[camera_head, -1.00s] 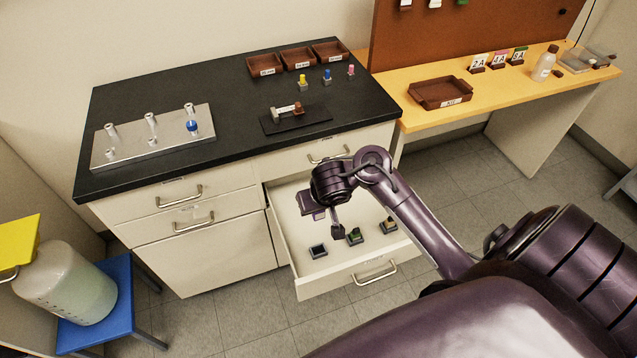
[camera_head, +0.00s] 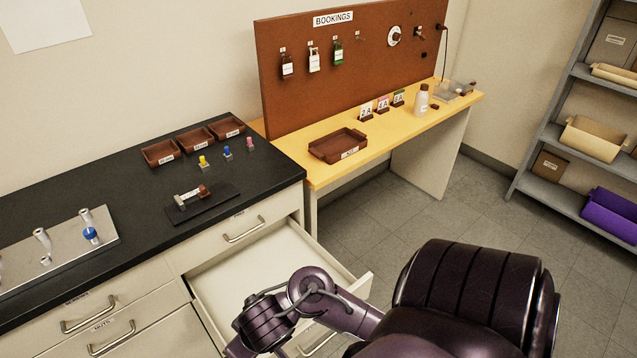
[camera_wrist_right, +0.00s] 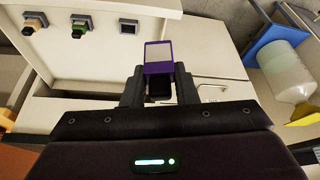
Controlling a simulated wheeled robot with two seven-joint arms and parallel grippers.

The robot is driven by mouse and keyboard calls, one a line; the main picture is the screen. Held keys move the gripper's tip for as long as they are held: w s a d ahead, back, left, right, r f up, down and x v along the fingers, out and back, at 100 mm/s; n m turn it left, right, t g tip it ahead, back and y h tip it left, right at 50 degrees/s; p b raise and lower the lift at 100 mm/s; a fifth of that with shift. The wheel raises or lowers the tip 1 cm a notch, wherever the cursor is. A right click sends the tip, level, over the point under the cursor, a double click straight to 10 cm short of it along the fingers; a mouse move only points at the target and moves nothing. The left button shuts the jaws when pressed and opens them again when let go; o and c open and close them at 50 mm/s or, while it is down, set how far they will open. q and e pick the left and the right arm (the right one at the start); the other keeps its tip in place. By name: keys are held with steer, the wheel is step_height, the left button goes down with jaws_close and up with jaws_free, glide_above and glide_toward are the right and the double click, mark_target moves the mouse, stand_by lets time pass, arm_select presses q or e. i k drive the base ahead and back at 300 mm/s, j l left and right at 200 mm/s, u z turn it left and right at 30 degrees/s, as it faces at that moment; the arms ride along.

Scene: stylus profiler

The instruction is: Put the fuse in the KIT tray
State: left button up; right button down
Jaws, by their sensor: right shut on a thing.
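My right gripper (camera_wrist_right: 158,88) is shut on a small purple-edged piece with a pale grey face, apparently the fuse (camera_wrist_right: 158,57). It is held up between the fingers, with the open drawer behind it in the right wrist view. In the head view my right wrist is over the drawer at the bottom edge, and its fingers and the fuse are out of sight. The KIT tray (camera_head: 338,146) is a brown, shallow, empty-looking tray with a white label on the yellow bench, well beyond my gripper. My left gripper is not in view.
Number cards (camera_head: 383,105) and a white bottle (camera_head: 422,101) stand right of the tray. Brown trays (camera_head: 196,139) stand on the black counter.

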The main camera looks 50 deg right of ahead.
mark_target(348, 143)
steer(key=l+u, duration=0.2)
steer(key=l, duration=1.1)
steer(key=l+u, duration=0.15)
steer(key=l, duration=1.1)
